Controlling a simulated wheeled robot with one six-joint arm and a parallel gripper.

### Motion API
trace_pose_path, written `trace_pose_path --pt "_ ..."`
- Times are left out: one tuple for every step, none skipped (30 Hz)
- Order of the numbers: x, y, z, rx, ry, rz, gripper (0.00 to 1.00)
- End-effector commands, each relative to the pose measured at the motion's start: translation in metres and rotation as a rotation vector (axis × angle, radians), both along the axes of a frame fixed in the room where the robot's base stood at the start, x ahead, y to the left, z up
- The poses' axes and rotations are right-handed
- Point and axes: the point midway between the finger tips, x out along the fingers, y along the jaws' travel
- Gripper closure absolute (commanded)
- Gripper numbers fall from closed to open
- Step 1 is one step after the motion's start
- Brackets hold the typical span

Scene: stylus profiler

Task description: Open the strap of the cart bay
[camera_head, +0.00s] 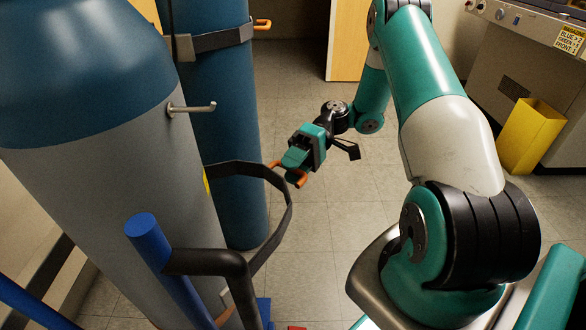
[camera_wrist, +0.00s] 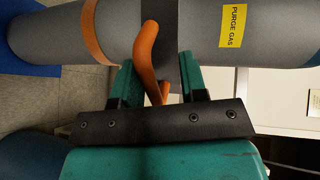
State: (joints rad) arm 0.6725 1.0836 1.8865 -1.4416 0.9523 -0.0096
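A large grey cylinder with a blue top (camera_head: 100,150) stands at the left in the head view. A black strap (camera_head: 287,215) bows out in a loop in front of its right side. An orange handle (camera_head: 272,164) is at the strap, by my gripper (camera_head: 292,168). In the wrist view the bent orange handle (camera_wrist: 148,52) reaches between the fingers of my gripper (camera_wrist: 157,82). The fingers are apart, with gaps beside the handle. A dark strap piece (camera_wrist: 189,35) crosses the grey cylinder (camera_wrist: 205,30) behind them. Whether the strap's end is latched I cannot tell.
A second blue cylinder (camera_head: 225,110) stands behind, with its own strap (camera_head: 222,39) and orange handle (camera_head: 262,25). A blue post (camera_head: 165,262) and black bar (camera_head: 215,263) are in front. A yellow bin (camera_head: 530,137) is at right. The floor between is clear.

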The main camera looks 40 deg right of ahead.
Motion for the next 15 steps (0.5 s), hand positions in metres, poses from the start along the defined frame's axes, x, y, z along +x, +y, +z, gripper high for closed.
trace_pose_path --pt "0.000 0.000 0.010 -0.001 -0.001 0.000 0.61" --pt "0.000 0.000 0.014 -0.001 -0.001 0.000 0.61" --pt "0.000 0.000 0.021 -0.001 -0.001 0.000 0.61" --pt "0.000 0.000 0.028 0.000 -0.001 0.000 0.58" --pt "0.000 0.000 0.033 0.001 -0.001 0.000 0.50" --pt "0.000 0.000 0.040 0.001 0.000 0.001 0.39" --pt "0.000 0.000 0.046 0.002 -0.001 0.001 0.29" --pt "-0.001 -0.001 0.052 0.002 -0.001 0.000 0.19" --pt "-0.001 -0.001 0.059 0.001 -0.001 0.000 0.19" --pt "-0.001 -0.002 0.066 0.001 -0.001 -0.001 0.18" --pt "-0.001 -0.002 0.072 0.000 0.000 -0.001 0.18" --pt "-0.001 -0.003 0.080 0.000 0.001 -0.001 0.18" --pt "-0.002 -0.003 0.086 0.001 0.002 -0.002 0.18" --pt "-0.002 -0.004 0.091 0.001 0.002 -0.003 0.18" --pt "-0.002 -0.004 0.099 0.000 0.002 -0.006 0.18"
